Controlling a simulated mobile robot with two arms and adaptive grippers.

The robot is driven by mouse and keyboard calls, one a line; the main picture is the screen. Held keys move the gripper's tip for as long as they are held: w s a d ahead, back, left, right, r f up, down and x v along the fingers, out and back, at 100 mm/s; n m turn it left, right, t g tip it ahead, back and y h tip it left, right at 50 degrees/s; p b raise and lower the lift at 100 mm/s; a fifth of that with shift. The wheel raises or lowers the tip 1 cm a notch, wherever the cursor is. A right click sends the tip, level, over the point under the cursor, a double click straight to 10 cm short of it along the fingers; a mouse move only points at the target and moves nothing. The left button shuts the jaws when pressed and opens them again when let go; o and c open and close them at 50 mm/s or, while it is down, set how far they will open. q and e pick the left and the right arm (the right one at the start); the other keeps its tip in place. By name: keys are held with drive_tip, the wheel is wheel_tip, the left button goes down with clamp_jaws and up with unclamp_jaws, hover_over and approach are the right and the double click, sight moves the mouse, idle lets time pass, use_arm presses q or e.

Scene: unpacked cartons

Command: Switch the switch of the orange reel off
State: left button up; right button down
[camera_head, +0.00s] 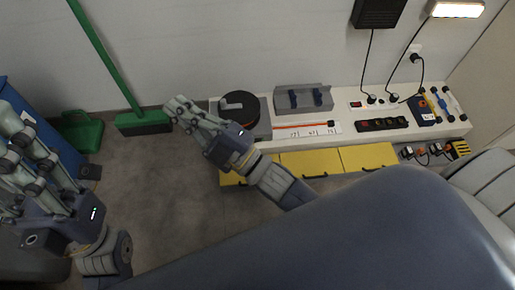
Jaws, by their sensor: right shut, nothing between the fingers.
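A dark round reel-like thing (238,104) with a thin orange line on it sits at the left end of the white bench; I take it for the reel. No switch on it can be made out at this size. My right gripper (179,106) is just left of it in the picture, shut and empty, its fingers pointing up and left. The gripper appears apart from the reel. My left gripper (12,142) is at the far left edge with its fingers spread, open and empty, away from the bench.
The white bench (345,114) also holds a grey holder (303,98), a black power strip (381,124) and a blue box (421,110). Yellow drawers (311,163) are below. A green broom (142,122) and dustpan (80,131) stand by the wall. Grey floor lies clear between my arms.

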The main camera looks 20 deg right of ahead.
drive_tip(key=w+d+f+n+g+h, duration=0.1)
drive_tip(key=d+f+n+g+h, duration=0.25)
drive_tip(key=f, duration=1.05)
drive_tip(key=w+d+f+n+g+h, duration=0.15)
drive_tip(key=f+n+g+h, duration=0.35)
drive_tip(key=f, duration=0.8)
drive_tip(key=s+d+f+n+g+h, duration=0.1)
drive_tip(key=d+f+n+h, duration=0.5)
drive_tip(key=d+f, duration=0.7)
drive_tip(key=shift+s+d+n, duration=0.45)
drive_tip(key=shift+s+d, duration=0.2)
drive_tip(key=shift+s, duration=0.25)
drive_tip(key=shift+f+g, duration=0.1)
drive_tip(key=shift+g, duration=0.15)
